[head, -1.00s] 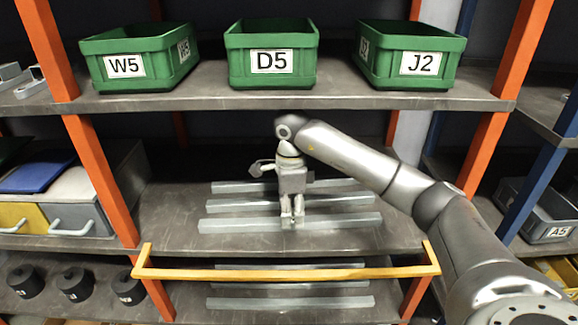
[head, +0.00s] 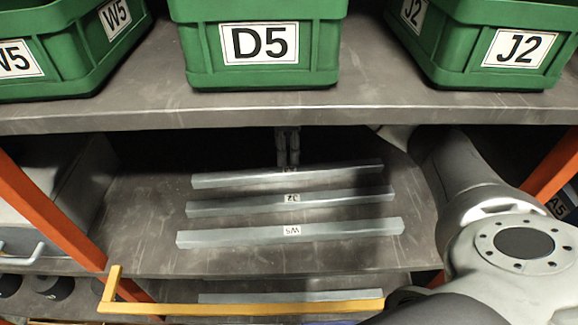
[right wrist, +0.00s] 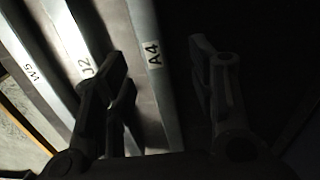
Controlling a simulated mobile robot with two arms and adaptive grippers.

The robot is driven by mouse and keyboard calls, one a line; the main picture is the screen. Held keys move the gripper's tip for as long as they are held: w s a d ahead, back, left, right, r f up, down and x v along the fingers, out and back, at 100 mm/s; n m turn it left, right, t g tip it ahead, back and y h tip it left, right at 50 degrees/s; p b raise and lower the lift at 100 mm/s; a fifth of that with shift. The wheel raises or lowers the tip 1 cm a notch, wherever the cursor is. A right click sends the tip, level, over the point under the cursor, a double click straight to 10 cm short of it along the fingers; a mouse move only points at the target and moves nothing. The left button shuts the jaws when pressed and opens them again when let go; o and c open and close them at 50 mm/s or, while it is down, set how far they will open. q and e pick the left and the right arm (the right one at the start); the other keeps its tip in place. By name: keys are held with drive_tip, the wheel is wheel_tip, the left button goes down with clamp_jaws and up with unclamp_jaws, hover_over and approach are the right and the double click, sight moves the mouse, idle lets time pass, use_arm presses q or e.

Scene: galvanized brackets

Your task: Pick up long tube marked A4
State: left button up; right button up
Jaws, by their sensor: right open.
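The long tube marked A4 (head: 340,170) is the rearmost of three grey square tubes on the middle shelf (head: 150,220). In the head view its label is mostly hidden by my right gripper (head: 288,160), which reaches down at the tube's middle from the back. In the right wrist view the A4 label reads clearly on the tube (right wrist: 155,85). There my right gripper (right wrist: 160,55) is open and empty, with the tube showing between its fingers, closer to the left one. I cannot tell the exact height above it. My left gripper is not in view.
The tubes marked J2 (head: 340,199) and W5 (head: 350,231) lie parallel in front. Above is a shelf edge (head: 250,118) with green bins, D5 (head: 310,75) in the middle. A yellow rail (head: 240,309) runs below the shelf front. Orange posts stand at both sides.

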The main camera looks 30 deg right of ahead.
sight(290, 170)
drive_tip(key=shift+s+f+p, duration=0.3)
drive_tip(key=shift+f, duration=0.35)
drive_tip(key=f, duration=0.1)
drive_tip(key=f+p, duration=0.2)
drive_tip(key=f, duration=0.1)
drive_tip(key=shift+s, duration=0.35)
drive_tip(key=shift+f, duration=0.45)
drive_tip(key=shift+c, duration=0.9)
drive_tip(key=shift+d, duration=0.1)
clamp_jaws()
drive_tip(key=shift+w, duration=0.1)
